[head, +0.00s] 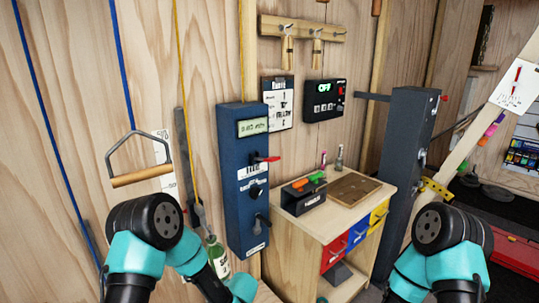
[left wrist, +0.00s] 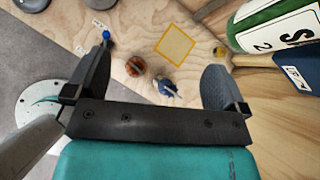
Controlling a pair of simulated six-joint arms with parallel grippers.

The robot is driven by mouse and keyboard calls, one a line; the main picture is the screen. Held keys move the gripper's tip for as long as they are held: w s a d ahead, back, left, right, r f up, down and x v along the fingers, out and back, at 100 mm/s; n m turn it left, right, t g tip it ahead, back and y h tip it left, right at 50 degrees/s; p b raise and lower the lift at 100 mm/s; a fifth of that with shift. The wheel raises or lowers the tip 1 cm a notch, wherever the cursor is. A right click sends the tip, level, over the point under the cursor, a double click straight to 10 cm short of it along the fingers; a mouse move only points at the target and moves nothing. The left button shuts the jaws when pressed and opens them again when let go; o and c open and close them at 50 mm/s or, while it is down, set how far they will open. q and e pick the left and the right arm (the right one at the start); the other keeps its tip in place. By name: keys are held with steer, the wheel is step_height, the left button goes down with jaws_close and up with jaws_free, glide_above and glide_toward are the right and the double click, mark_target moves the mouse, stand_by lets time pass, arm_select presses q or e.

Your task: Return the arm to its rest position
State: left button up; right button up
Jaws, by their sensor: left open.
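My left arm (head: 150,222) shows in the head view at lower left, with its black and teal joints in front of the wooden wall. Its gripper is out of that view. In the left wrist view my left gripper (left wrist: 160,58) is open, its two black fingers wide apart with nothing between them.
A blue panel box (head: 244,205) and a handle with a wooden grip (head: 140,177) are on the wall. A wooden cabinet (head: 300,232) stands mid-view beside a dark post (head: 405,140). A green bottle (left wrist: 270,22) lies close right of the left gripper. A yellow-outlined square (left wrist: 175,47) marks the wood.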

arm_select(q)
steer(key=s+a+f+n+g+h, duration=0.1)
steer(key=s+f+n+h, duration=0.2)
steer(key=s+n, duration=0.5)
steer(key=s+a+f+n+g+h, duration=0.1)
steer(key=s+f+n+h, duration=0.2)
steer(key=s+n, duration=0.5)
steer(key=s+a+f+n+g+h, duration=0.1)
steer(key=s+f+n+h, duration=0.2)
steer(key=s+n+h, duration=0.2)
steer(key=shift+s+a+n, duration=0.15)
steer(key=shift+s+n, duration=1.45)
steer(key=shift+s, duration=0.15)
steer(key=shift+c, duration=0.4)
stand_by(0.3)
